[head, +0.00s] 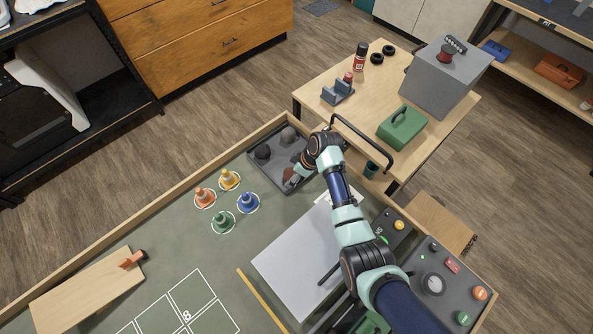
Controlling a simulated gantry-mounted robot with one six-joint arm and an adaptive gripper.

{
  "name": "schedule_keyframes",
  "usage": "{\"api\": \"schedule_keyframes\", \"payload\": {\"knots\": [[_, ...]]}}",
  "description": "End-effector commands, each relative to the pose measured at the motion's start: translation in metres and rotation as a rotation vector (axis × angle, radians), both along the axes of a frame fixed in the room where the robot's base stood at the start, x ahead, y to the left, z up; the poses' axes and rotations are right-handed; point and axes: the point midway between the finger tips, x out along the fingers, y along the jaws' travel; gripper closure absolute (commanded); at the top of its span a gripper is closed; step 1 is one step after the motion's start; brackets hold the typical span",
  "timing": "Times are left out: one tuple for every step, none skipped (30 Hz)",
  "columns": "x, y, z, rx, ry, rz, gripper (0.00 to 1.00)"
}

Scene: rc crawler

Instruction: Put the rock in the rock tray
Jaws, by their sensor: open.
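The rock tray (269,174) is a shallow dark grey tray at the far corner of the green-topped table. Two dark rocks sit in it, one at its left (263,152) and one at its back (288,134). A reddish-brown rock (290,173) shows at the tray's near right part, right by my gripper (294,180). My gripper is low over this end of the tray with its jaws open. The arm and gripper hide part of the tray, and I cannot tell whether a finger touches the brown rock.
Orange (204,196), yellow (229,179), green (222,221) and blue (248,202) cones stand left of the gripper. A light grey panel (298,262) lies nearer. A wooden ramp (85,288) is at lower left. A control box (445,285) is at right. A wooden rim (190,188) borders the table.

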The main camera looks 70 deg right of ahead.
Motion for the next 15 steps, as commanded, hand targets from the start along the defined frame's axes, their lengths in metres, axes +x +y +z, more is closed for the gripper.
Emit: {"api": "schedule_keyframes", "payload": {"knots": [[0.000, 0.000, 0.006, -0.001, -0.001, 0.000, 0.20], [-0.002, -0.001, 0.008, -0.002, -0.002, -0.001, 0.20], [-0.004, -0.001, 0.014, -0.003, -0.002, -0.001, 0.20], [-0.007, -0.001, 0.020, -0.004, -0.003, -0.002, 0.20], [-0.009, -0.001, 0.026, -0.003, -0.002, -0.001, 0.20], [-0.013, -0.001, 0.036, -0.004, -0.003, -0.002, 0.20], [-0.016, -0.002, 0.043, -0.005, -0.003, -0.002, 0.20], [-0.019, -0.002, 0.051, -0.005, -0.003, -0.002, 0.20], [-0.023, -0.002, 0.060, -0.004, -0.003, -0.003, 0.20], [-0.026, -0.002, 0.067, -0.004, -0.003, -0.003, 0.20], [-0.029, -0.002, 0.074, -0.005, -0.003, -0.002, 0.20], [-0.032, -0.002, 0.082, -0.005, -0.003, -0.002, 0.20], [-0.035, -0.001, 0.088, -0.004, -0.002, -0.002, 0.20], [-0.037, -0.002, 0.093, -0.004, -0.002, -0.002, 0.20], [-0.040, -0.002, 0.099, -0.003, -0.002, -0.001, 0.20]]}}
